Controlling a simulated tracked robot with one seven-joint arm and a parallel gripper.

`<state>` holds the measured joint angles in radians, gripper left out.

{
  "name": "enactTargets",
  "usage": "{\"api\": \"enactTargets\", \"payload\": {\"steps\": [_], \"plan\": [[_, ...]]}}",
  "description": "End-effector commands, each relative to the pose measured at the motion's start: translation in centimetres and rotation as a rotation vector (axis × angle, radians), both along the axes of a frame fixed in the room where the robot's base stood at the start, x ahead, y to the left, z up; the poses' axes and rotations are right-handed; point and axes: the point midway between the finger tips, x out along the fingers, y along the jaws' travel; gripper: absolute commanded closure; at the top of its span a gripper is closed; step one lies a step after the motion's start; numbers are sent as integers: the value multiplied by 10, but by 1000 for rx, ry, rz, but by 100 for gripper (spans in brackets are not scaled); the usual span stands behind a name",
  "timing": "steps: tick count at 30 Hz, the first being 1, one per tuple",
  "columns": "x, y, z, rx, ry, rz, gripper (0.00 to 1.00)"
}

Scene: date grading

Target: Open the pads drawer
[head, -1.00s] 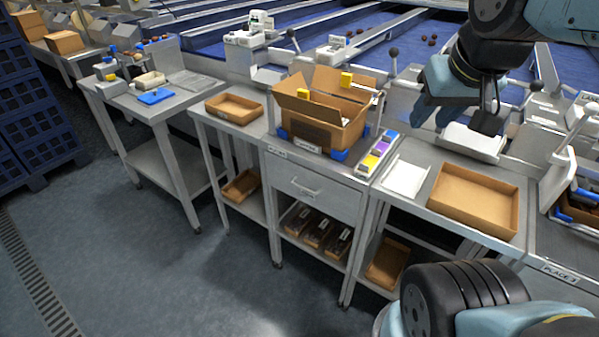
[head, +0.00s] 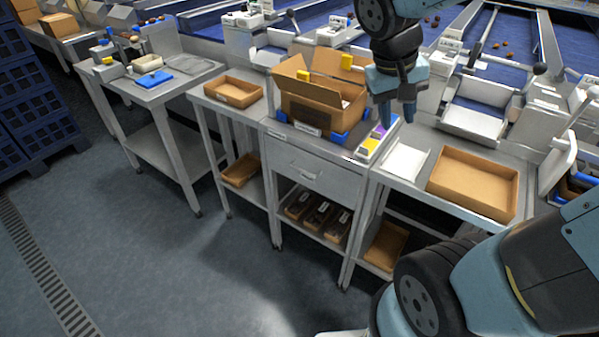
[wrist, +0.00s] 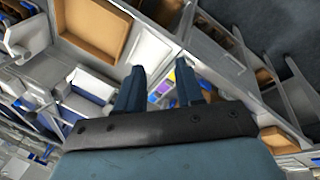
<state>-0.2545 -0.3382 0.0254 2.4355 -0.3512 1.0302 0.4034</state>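The grey drawer (head: 312,180) is under the bench top in the middle of the head view, with a bar handle (head: 305,172) on its front. It is closed, flush with the bench. I cannot read a label that marks it as the pads drawer. My gripper (head: 396,117) points down above the bench, right of the open cardboard box and behind and above the drawer. In the wrist view its two fingers (wrist: 160,92) are apart with nothing held between them. The drawer front cannot be made out clearly in the wrist view.
The open cardboard box (head: 310,105) stands on the bench above the drawer. Coloured label blocks (head: 372,142), a white sheet (head: 405,161) and a shallow brown tray (head: 472,183) lie right of it. Small boxes (head: 318,214) fill the shelf below. The floor (head: 180,260) in front is clear.

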Motion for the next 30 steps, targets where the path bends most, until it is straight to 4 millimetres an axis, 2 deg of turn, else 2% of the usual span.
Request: {"api": "enactTargets", "payload": {"steps": [7,17,23,30], "plan": [[30,21,-38,-206,98,36,63],[68,60,-88,-495,111,119,63],[86,93,-124,-660,62,200,63],[101,141,-172,-831,-47,324,63]]}}
